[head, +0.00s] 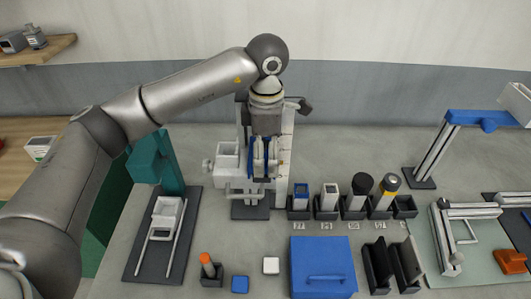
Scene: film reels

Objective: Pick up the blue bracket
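My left arm comes in from the left, and my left gripper (265,160) points down at a grey and white upright fixture (228,157) in the middle. Blue parts (254,171) show at the gripper's fingers; I cannot tell whether they are the blue bracket, part of the fixture or part of the gripper. The finger gap is too small and covered to read. A blue angled piece (484,119) also tops a grey stand at the right. My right gripper is not in view.
Black holders (326,214) with several upright parts stand right of the fixture. In front are a blue lidded box (323,267), a blue block (240,284), a white block (271,265) and an orange-topped part (208,265). A teal press (157,160) stands left.

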